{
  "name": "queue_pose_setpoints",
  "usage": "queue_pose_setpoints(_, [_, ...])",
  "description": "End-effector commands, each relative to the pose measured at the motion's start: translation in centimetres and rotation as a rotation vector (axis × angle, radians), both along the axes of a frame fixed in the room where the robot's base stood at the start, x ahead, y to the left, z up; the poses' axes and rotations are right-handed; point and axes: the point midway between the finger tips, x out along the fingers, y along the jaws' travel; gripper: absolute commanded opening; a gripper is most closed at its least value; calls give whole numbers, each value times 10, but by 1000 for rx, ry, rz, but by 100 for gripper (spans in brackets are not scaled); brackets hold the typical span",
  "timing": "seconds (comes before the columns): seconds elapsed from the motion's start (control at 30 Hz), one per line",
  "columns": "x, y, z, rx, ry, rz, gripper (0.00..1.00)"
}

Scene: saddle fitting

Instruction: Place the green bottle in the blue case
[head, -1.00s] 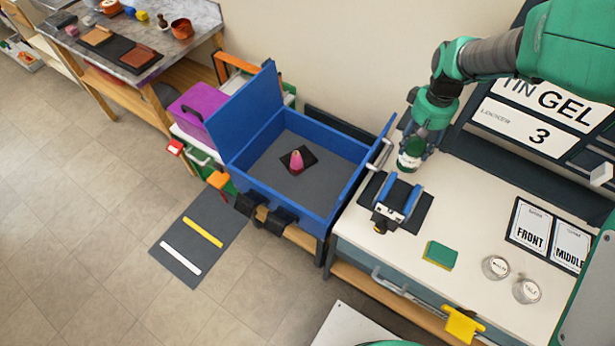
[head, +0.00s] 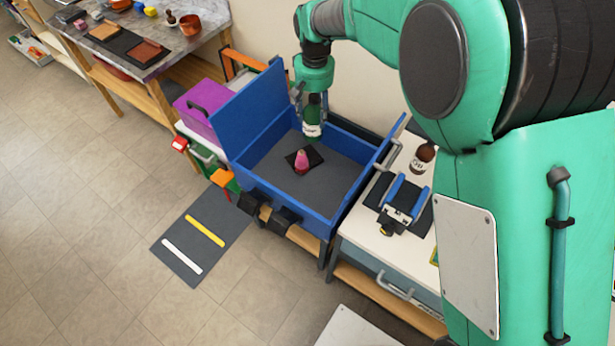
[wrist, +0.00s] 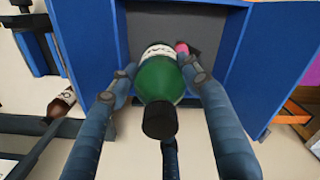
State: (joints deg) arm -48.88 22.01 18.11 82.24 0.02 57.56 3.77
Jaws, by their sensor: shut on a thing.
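The green bottle (head: 313,118) has a white label and hangs upright in my gripper (head: 312,100), over the back part of the blue case. Whether the bottle's base touches the case floor I cannot tell.
A pink object (head: 302,161) stands on a dark pad in the case. A brown bottle (head: 423,157) and a blue-handled device (head: 404,200) are on the white counter at right. A purple box (head: 200,108) is left of the case. The case's front floor is clear.

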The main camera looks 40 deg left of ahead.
Motion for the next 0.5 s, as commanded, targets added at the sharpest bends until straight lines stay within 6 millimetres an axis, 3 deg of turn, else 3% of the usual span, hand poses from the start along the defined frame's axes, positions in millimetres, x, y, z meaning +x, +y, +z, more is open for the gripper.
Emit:
queue_pose_setpoints(0.2, [-24,39,-2,0,0,5,9])
queue_pose_setpoints(0.5, [-22,35,-78,-4,4,2,9])
